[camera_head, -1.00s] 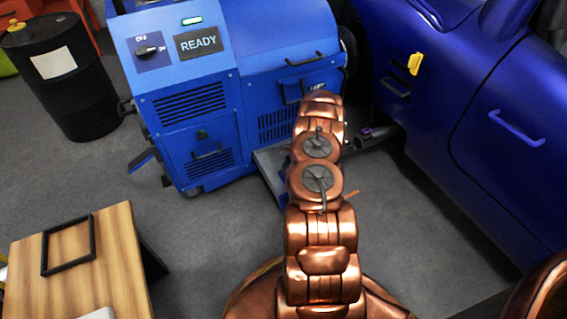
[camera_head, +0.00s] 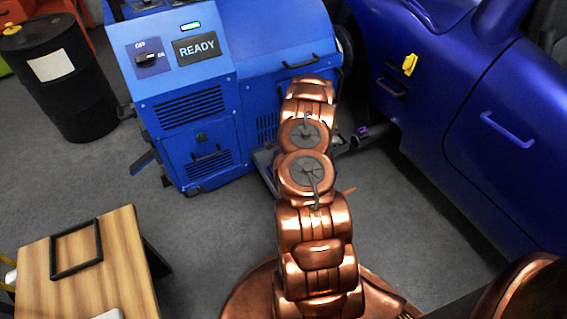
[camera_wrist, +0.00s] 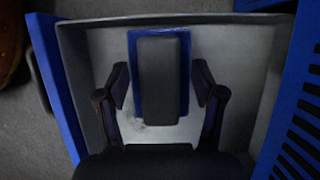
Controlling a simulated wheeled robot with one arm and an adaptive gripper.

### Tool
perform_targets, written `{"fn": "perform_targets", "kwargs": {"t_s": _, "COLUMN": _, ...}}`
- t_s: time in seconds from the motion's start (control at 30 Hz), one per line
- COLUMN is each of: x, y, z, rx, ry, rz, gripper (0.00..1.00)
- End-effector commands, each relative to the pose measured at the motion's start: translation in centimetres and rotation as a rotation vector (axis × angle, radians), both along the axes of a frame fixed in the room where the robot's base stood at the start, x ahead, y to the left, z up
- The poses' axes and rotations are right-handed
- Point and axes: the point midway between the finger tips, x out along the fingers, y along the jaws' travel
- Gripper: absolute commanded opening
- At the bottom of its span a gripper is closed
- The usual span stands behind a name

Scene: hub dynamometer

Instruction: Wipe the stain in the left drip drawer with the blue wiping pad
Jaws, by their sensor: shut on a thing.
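In the wrist view, the blue wiping pad (camera_wrist: 133,75) with its dark grip block (camera_wrist: 160,80) is between the fingers of my gripper (camera_wrist: 160,92). The fingers are shut on the grip block. The pad is over the pale floor of the open drip drawer (camera_wrist: 255,60), which has grey walls and a blue front. A faint brownish stain (camera_wrist: 133,120) shows at the pad's lower left edge; the pad may cover part of it. I cannot tell whether the pad touches the floor. In the head view, my arm hides the gripper and most of the drawer (camera_head: 264,160).
The blue dynamometer cabinet (camera_head: 205,95) with a READY display stands behind the drawer. A blue car (camera_head: 450,120) is at the right. A black drum (camera_head: 60,85) stands at the left. A wooden table (camera_head: 110,265) with a black frame (camera_head: 76,250) is at the lower left. Grey floor between is clear.

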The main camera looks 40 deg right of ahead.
Motion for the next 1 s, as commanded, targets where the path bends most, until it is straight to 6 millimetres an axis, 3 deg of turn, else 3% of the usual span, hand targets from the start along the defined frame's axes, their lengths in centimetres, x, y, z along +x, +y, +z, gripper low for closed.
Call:
{"fn": "perform_targets", "kwargs": {"t_s": 0.3, "x": 0.2, "y": 0.1, "z": 2.9, "rx": -0.002, "ry": -0.002, "rz": 0.002, "gripper": 0.4}}
{"fn": "perform_targets", "kwargs": {"t_s": 0.87, "x": 0.1, "y": 0.1, "z": 2.9, "rx": 0.0, "ry": -0.001, "rz": 0.003, "gripper": 0.4}}
{"fn": "perform_targets", "kwargs": {"t_s": 1.0, "x": 1.0, "y": 0.6, "z": 3.8, "rx": -0.002, "ry": -0.002, "rz": 0.022, "gripper": 0.4}}
